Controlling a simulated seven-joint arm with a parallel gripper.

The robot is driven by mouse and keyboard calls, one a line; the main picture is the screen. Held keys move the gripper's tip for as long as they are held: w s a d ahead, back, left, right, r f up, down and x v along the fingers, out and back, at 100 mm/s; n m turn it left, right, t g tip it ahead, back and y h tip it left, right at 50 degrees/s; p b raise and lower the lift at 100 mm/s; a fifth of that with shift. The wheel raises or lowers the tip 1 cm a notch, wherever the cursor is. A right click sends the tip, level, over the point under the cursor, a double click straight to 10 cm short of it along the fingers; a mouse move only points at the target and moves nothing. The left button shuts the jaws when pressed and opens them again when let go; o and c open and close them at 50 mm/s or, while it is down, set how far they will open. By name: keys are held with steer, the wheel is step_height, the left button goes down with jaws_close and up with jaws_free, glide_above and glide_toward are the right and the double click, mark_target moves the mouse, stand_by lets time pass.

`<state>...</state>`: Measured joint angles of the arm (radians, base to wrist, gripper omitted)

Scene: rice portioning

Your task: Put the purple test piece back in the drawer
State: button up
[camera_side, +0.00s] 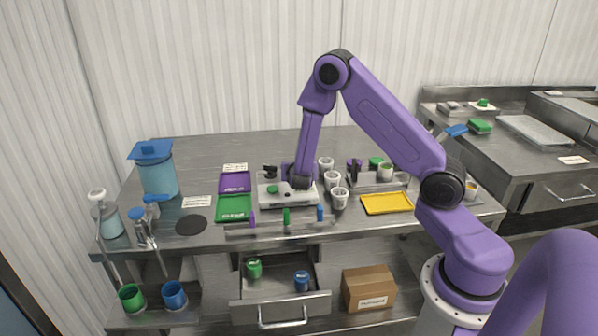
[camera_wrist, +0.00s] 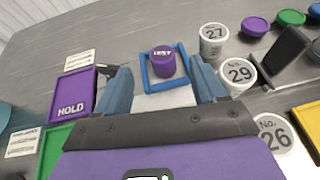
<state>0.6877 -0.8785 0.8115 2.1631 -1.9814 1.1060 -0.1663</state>
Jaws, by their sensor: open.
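The purple test piece (camera_wrist: 163,60), marked TEST on its top, stands upright inside a square blue frame (camera_wrist: 187,68) in the wrist view. My gripper (camera_wrist: 164,86) is open, with one blue finger on either side of the near part of the frame. The piece is just beyond the fingertips and not held. In the side view my gripper (camera_side: 298,184) is low over the white scale (camera_side: 271,199), and I cannot make out the piece there. The drawer (camera_side: 281,313) under the table is pulled open. It holds a green piece (camera_side: 254,268) and a blue piece (camera_side: 301,281).
Several numbered white cups (camera_side: 339,198) stand close to the right of my gripper. The purple HOLD tray (camera_side: 235,183) and green tray (camera_side: 234,207) lie to its left, a yellow tray (camera_side: 387,203) to its right. A rail with colored handles (camera_side: 287,218) runs along the front.

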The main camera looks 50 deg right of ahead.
steer(key=s+a+r+m+g+y, duration=0.2)
steer(key=s+a, duration=0.3)
steer(key=s, duration=0.3)
steer(key=s+a+r+m+g+y, duration=0.2)
steer(key=s+a+m, duration=0.3)
steer(key=s, duration=0.4)
steer(key=s+a+r+m+g+y, duration=0.1)
steer(key=s+a+r+m+y, duration=0.1)
steer(key=s+a+r+m, duration=0.2)
steer(key=s+a, duration=0.2)
steer(key=s, duration=0.2)
steer(key=shift+s+a+r+g, duration=0.15)
steer(key=shift+a+r+g, duration=0.1)
steer(key=shift+a+g, duration=0.15)
steer(key=s+a+y, duration=0.1)
steer(key=s+a, duration=0.1)
steer(key=s, duration=0.1)
steer(key=s+a+r+m+g+y, duration=0.1)
steer(key=s+y, duration=0.1)
steer(key=s, duration=0.1)
steer(key=s+a+r+m+g+y, duration=0.1)
steer(key=s+a+y, duration=0.1)
steer(key=s, duration=0.1)
steer(key=shift+s+a+r, duration=0.1)
steer(key=shift+s+a, duration=0.2)
steer(key=shift+a, duration=0.05)
